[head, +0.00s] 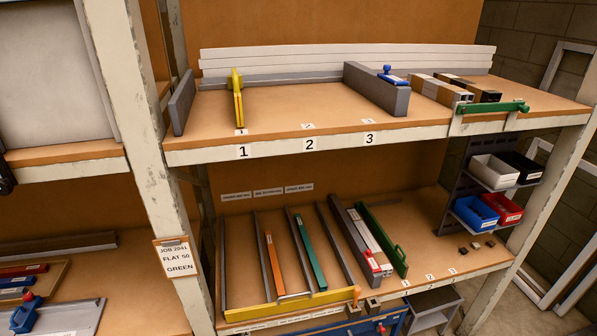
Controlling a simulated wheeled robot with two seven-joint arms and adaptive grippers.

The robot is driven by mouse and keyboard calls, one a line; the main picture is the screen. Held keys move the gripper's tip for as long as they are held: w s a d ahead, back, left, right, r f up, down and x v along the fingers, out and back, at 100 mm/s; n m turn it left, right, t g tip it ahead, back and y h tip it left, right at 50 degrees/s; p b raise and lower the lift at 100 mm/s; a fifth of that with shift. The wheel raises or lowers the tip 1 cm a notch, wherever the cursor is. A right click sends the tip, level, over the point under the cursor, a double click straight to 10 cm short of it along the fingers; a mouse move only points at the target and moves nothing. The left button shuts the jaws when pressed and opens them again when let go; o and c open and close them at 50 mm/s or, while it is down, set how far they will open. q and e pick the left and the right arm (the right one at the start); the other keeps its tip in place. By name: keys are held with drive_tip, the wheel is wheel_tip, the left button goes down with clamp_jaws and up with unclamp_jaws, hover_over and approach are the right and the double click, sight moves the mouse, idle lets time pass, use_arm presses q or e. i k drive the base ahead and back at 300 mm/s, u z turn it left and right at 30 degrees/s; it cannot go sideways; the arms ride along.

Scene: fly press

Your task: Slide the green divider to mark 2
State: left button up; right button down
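A long green divider with a handle at its front end (383,238) stands on the lower shelf, running front to back. It is right of a grey bar with a red-and-white piece. Small marks 1 (407,284), 2 (430,277) and 3 (452,270) are on the lower shelf's front edge. The divider's front end is near mark 1, left of mark 2. The upper shelf has its own large marks 1, 2 (309,145) and 3. A green bar (493,107) lies along that shelf's front edge at the right. Neither of my grippers shows clearly.
The lower shelf (425,215) is bare right of the divider, apart from small dark pieces (476,246). Bins (476,213) hang at the right. A yellow bar (290,303) lies along the front left. A post (150,130) stands at the left.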

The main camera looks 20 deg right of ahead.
sight(398, 262)
drive_tip(key=z, duration=1.45)
